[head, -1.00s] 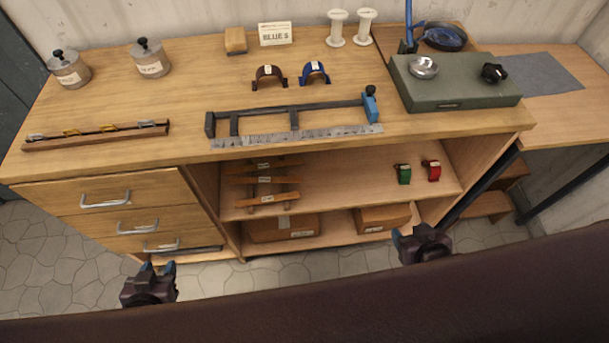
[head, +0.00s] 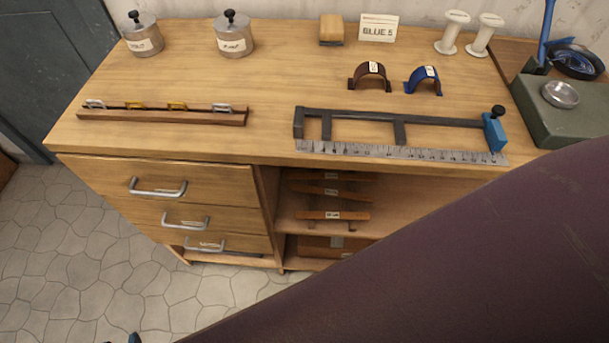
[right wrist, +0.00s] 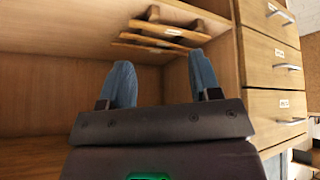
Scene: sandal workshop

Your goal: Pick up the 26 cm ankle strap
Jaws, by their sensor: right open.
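Several flat brown straps with white labels lie on a rack on the open shelf under the bench: an upper (head: 332,176), a middle (head: 328,191) and a lower one (head: 332,215). The labels are too small to read, so I cannot tell which is 26 cm. In the right wrist view the straps (right wrist: 158,41) lie just beyond my right gripper (right wrist: 160,60), which is open, with nothing between its blue fingers. My right gripper is hidden in the head view. Only a blue tip of my left gripper (head: 134,339) shows at the bottom edge.
Drawers (head: 160,188) stand beside the shelf bay. A cardboard-coloured box (head: 318,247) is below the straps. The bench top holds a ruler frame (head: 400,153), a brown arch (head: 371,77), a blue arch (head: 424,81) and two tins (head: 233,38). A large dark shape covers the lower right.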

